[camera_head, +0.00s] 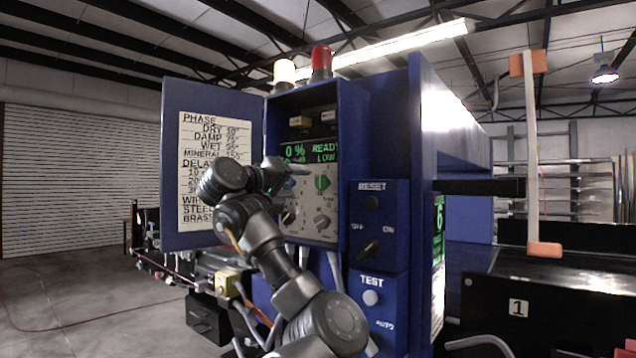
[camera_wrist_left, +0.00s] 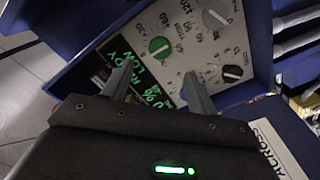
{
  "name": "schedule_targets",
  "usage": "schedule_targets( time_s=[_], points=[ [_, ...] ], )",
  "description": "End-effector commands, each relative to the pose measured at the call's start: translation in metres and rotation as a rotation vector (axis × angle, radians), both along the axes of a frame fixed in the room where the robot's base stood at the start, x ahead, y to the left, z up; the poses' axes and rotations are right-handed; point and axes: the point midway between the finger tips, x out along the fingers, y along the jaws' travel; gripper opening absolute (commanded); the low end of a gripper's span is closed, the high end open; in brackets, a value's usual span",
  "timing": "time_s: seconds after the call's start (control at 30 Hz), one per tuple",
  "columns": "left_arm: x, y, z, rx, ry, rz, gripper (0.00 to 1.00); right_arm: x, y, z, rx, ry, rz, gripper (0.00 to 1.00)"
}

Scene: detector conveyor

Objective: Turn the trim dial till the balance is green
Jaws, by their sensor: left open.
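The control panel (camera_head: 308,233) is inside the open blue cabinet (camera_head: 350,135). Its green-lit display (camera_head: 310,152) reads "0 %", "READY" and "LOW", with part of the lower line hidden. A green dial (camera_head: 322,183) sits below the display, with a grey knob (camera_head: 322,222) under it. Another knob (camera_head: 288,215) is at lower left. I cannot read which one is the trim dial. My left gripper (camera_head: 279,172) is in front of the panel's left side. In the left wrist view its open fingers (camera_wrist_left: 160,68) stand apart and empty, near the green dial (camera_wrist_left: 160,47). My right gripper is not in view.
The cabinet door (camera_head: 212,150) stands open at left with a printed settings sheet (camera_head: 213,170). A reset and off/on box (camera_head: 372,222) and a test box (camera_head: 378,300) are at right. White and red lamps top the cabinet. A black conveyor (camera_head: 540,280) lies further right.

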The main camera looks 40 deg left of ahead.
Motion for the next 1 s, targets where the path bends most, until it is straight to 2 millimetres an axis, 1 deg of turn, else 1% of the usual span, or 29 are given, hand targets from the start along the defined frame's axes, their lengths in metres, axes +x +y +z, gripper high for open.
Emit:
schedule_targets(
  time_s=[0.03, 0.3, 0.4, 0.5, 0.7, 0.93, 0.97, 1.0],
  points=[
    [0.008, -0.001, 0.004, -0.001, 0.003, -0.003, 0.59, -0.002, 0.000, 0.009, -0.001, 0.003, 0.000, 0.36],
    [0.058, 0.002, 0.005, -0.001, 0.004, 0.000, 0.59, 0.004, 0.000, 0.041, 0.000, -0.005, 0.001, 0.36],
    [0.073, 0.002, 0.004, 0.000, 0.004, 0.001, 0.59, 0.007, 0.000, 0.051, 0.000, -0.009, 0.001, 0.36],
    [0.084, 0.004, 0.004, 0.001, 0.003, 0.003, 0.59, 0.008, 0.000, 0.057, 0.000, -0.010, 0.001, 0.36],
    [0.095, 0.004, 0.001, 0.000, 0.001, 0.005, 0.59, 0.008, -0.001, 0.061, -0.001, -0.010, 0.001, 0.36],
    [0.095, 0.004, 0.000, 0.000, 0.000, 0.004, 0.59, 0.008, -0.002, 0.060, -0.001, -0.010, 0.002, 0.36],
    [0.095, 0.004, 0.000, 0.000, 0.000, 0.004, 0.57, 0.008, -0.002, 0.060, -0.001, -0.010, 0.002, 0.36],
    [0.095, 0.004, 0.000, 0.000, 0.000, 0.004, 0.52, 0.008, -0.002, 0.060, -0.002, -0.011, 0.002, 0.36]
  ],
)
